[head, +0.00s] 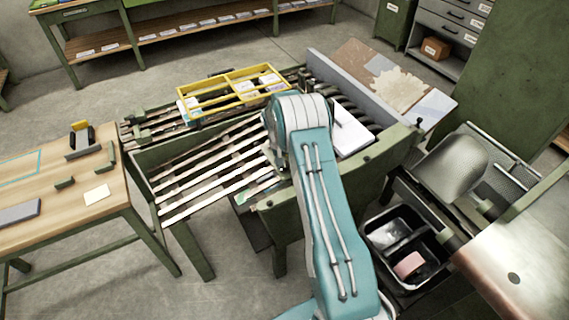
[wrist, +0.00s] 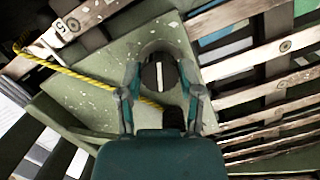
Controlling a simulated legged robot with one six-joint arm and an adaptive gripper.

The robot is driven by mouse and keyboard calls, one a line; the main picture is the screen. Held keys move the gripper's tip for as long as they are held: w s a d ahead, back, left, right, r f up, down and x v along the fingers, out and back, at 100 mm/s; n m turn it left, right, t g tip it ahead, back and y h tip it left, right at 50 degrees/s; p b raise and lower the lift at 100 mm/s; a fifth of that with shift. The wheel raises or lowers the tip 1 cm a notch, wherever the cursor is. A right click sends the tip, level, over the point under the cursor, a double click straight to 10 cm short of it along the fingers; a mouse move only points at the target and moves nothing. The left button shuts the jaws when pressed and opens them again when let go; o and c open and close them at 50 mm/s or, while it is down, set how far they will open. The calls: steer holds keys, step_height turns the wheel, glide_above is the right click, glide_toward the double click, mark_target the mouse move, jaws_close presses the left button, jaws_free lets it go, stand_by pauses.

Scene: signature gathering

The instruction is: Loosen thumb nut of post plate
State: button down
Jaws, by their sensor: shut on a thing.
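In the wrist view my gripper (wrist: 161,82) has one finger on each side of a dark round thumb nut (wrist: 157,72) with a white line across its face. The fingers are shut on the nut. The white line runs roughly up and down in the picture. The nut sits on a flat, paint-chipped green post plate (wrist: 95,82). In the head view my teal arm reaches over the green machine, and it hides the gripper, the nut and most of the plate.
A yellow-and-black cord (wrist: 75,74) crosses the plate beside the gripper. Worn wooden slats (head: 215,180) lie close by. A yellow frame (head: 232,90) rests on the machine behind them. A wooden table (head: 70,195) stands left, and a black bin (head: 365,235) sits right.

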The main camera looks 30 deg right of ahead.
steer(key=shift+w+n+h, duration=0.2)
steer(key=shift+n+h, duration=0.2)
steer(key=shift+n, duration=1.9)
steer(key=shift+r, duration=0.1)
steer(key=shift+c, duration=1.3)
jaws_free()
steer(key=shift+s, duration=0.1)
steer(key=v, duration=1.1)
steer(key=shift+a+r, duration=0.2)
steer(key=shift+r, duration=0.15)
